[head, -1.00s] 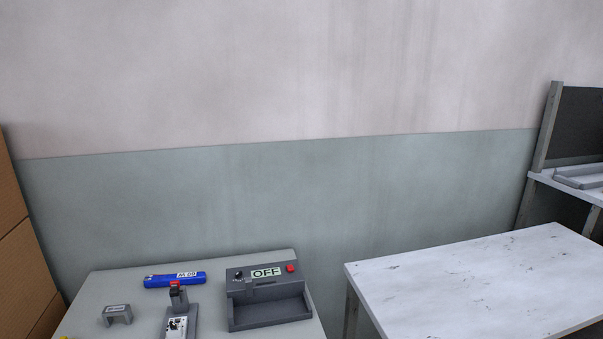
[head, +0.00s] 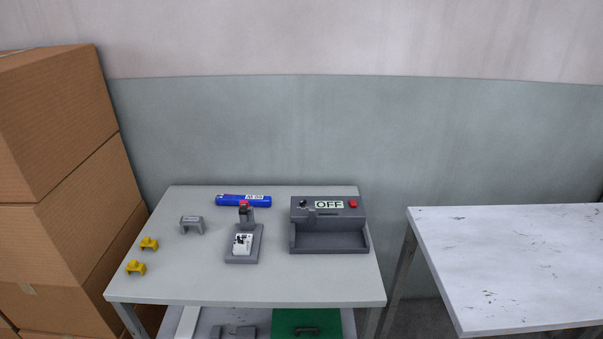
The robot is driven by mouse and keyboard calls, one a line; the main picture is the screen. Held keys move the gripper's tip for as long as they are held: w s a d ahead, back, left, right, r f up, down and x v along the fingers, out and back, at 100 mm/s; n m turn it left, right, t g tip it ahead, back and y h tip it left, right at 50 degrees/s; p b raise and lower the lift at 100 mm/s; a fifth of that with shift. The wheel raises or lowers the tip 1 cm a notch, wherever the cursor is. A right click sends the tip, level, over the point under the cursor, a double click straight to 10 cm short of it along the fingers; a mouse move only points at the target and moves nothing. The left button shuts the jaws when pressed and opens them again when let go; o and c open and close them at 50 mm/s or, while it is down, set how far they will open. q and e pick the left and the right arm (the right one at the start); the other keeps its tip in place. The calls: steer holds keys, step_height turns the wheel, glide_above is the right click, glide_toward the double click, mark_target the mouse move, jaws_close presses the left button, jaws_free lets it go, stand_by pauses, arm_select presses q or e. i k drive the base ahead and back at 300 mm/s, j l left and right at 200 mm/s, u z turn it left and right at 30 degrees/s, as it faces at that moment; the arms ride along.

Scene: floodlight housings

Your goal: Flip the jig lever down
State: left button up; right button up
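The jig (head: 243,245) stands on the grey table (head: 320,284), left of the table's middle. It has a grey base with a white plate (head: 243,243) on it. A grey upright with a red-tipped lever (head: 244,207) rises at its back; the lever looks raised. Neither of my grippers shows in the head view.
A grey box with an OFF label and red button (head: 328,226) stands right of the jig. A blue cylinder (head: 243,201) lies behind it. A grey bracket (head: 191,225) and two yellow clips (head: 149,244) are to the left. Cardboard boxes (head: 60,185) stack left; a white table (head: 520,260) stands right.

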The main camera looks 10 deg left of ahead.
mark_target(244, 205)
steer(key=k+u, duration=0.1)
steer(key=u, duration=0.4)
steer(key=k+j+u, duration=0.1)
steer(key=u, duration=0.4)
steer(key=i+j, duration=0.05)
